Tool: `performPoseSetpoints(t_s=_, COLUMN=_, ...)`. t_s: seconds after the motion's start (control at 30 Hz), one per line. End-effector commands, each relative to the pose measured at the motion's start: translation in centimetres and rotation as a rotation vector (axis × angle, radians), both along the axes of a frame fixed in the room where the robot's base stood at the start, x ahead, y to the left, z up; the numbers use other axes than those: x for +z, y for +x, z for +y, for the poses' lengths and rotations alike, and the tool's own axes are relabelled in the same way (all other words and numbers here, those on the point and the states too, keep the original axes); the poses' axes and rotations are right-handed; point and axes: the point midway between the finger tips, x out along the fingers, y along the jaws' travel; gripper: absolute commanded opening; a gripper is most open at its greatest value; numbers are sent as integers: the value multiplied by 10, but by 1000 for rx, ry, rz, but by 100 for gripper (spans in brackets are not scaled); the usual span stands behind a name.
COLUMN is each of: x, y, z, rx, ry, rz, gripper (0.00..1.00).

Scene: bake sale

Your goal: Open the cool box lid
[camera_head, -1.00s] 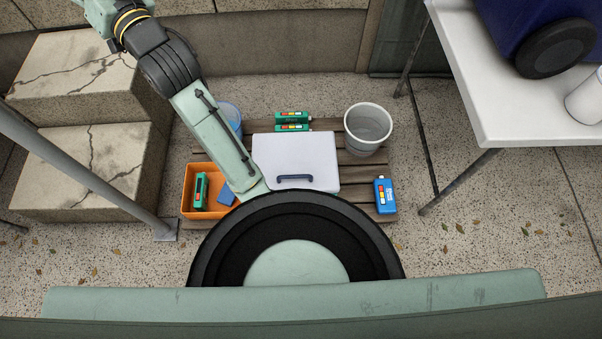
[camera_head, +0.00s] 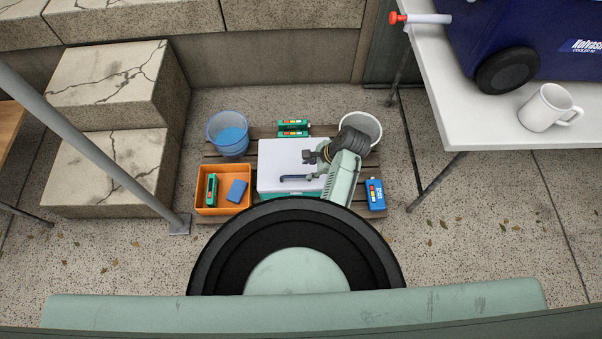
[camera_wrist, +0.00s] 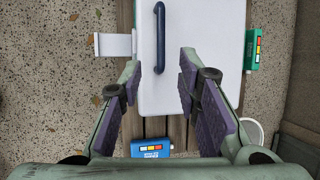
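A cool box with a flat white lid (camera_head: 281,158) and a teal body stands on a wooden pallet; the lid looks shut. A dark blue bar handle (camera_head: 297,178) is near its front edge. The handle (camera_wrist: 159,38) and lid (camera_wrist: 205,25) also show in the wrist view. My gripper (camera_head: 310,164) is over the right part of the lid, beside the handle's right end. In the wrist view my gripper (camera_wrist: 160,78) has its purple-padded fingers apart, with nothing between them. The handle lies just beyond the fingertips, lined up with the gap; I see no contact.
An orange tray (camera_head: 223,209) and a blue bucket (camera_head: 229,143) are left. A blue bottle-like item (camera_head: 375,194), a pale bucket (camera_head: 364,122) and green items (camera_head: 293,128) surround the box. A white table (camera_head: 450,120) at right holds a wheeled blue cooler (camera_head: 540,50) and a mug (camera_head: 548,108).

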Motion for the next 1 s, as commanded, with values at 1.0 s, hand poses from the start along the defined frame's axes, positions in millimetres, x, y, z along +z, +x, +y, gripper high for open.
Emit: performPoseSetpoints(t_s=1.0, x=-81, y=17, z=34, rx=2, ry=-3, rz=-4, gripper=23)
